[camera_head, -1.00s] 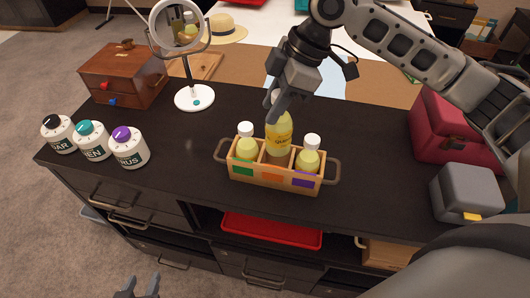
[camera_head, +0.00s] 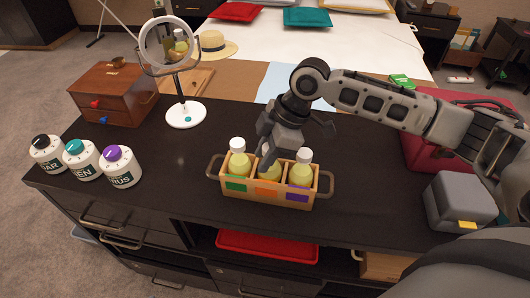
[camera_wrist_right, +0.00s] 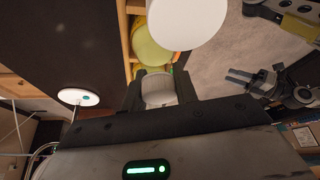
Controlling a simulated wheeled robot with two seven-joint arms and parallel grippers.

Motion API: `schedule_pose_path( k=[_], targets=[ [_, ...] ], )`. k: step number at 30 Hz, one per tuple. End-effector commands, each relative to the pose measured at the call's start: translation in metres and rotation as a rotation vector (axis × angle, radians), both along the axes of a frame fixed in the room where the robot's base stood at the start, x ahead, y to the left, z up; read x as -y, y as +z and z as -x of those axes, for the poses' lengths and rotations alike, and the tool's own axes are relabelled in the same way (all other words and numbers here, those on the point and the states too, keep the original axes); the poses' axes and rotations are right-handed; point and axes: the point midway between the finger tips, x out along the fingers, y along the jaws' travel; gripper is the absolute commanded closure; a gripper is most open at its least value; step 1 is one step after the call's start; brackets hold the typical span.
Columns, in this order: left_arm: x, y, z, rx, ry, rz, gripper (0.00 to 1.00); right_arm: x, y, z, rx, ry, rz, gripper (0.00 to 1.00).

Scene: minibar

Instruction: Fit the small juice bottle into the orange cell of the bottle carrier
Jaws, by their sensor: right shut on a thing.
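The wooden bottle carrier (camera_head: 225,192) stands on the dark counter, with green, orange and purple labels on its front. The small yellow juice bottle (camera_head: 268,174) is upright in the middle cell, behind the orange label (camera_head: 266,189), its body low between the two neighbours. Its base is hidden by the carrier's front. My right gripper (camera_head: 271,153) is above it, shut on its top. The right wrist view shows the white cap (camera_wrist_right: 158,90) between the fingers. My left gripper (camera_wrist_right: 240,79) shows in that view, open and empty, away from the carrier.
White-capped yellow bottles fill the green cell (camera_head: 239,165) and purple cell (camera_head: 301,175). Three white jars (camera_head: 82,160), a mirror (camera_head: 186,115) and a wooden box (camera_head: 115,95) stand left. A grey box (camera_head: 460,200) and red case (camera_head: 425,150) stand right. Counter left of the carrier is clear.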

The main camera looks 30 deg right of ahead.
Motion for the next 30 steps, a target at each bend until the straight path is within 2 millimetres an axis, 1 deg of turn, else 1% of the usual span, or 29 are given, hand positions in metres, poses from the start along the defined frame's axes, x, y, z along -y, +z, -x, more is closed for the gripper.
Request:
schedule_pose_path(
  k=[3, 4, 5, 6, 14, 17, 20, 30],
  targets=[
    [0.0, 0.002, -0.002, 0.004, 0.0, 0.0, 0.64, 0.0, -0.001, 0.0, 0.0, 0.0, -0.001, 1.0],
    [0.0, 0.001, -0.002, 0.005, 0.0, 0.0, 0.64, 0.0, -0.001, 0.0, 0.0, 0.0, 0.0, 0.63],
    [0.0, 0.001, -0.002, 0.005, 0.0, 0.0, 0.64, 0.0, -0.001, 0.0, 0.0, 0.0, 0.0, 0.54],
    [0.0, 0.002, -0.002, 0.005, 0.0, 0.0, 0.64, 0.0, -0.001, 0.0, 0.0, 0.0, 0.0, 0.49],
    [0.0, 0.001, -0.002, 0.005, 0.0, 0.0, 0.64, 0.0, -0.001, 0.0, 0.0, 0.0, 0.0, 0.49],
    [0.0, 0.001, -0.002, 0.005, 0.0, 0.0, 0.64, 0.002, 0.005, 0.0, 0.001, 0.0, 0.0, 0.49],
    [0.0, 0.002, -0.002, 0.005, 0.0, 0.0, 0.64, 0.008, 0.018, 0.001, 0.003, -0.002, 0.001, 0.49],
    [0.0, 0.0, 0.003, -0.006, 0.0, -0.001, 0.64, 0.035, 0.083, 0.01, 0.002, -0.001, 0.002, 0.49]
  ],
)
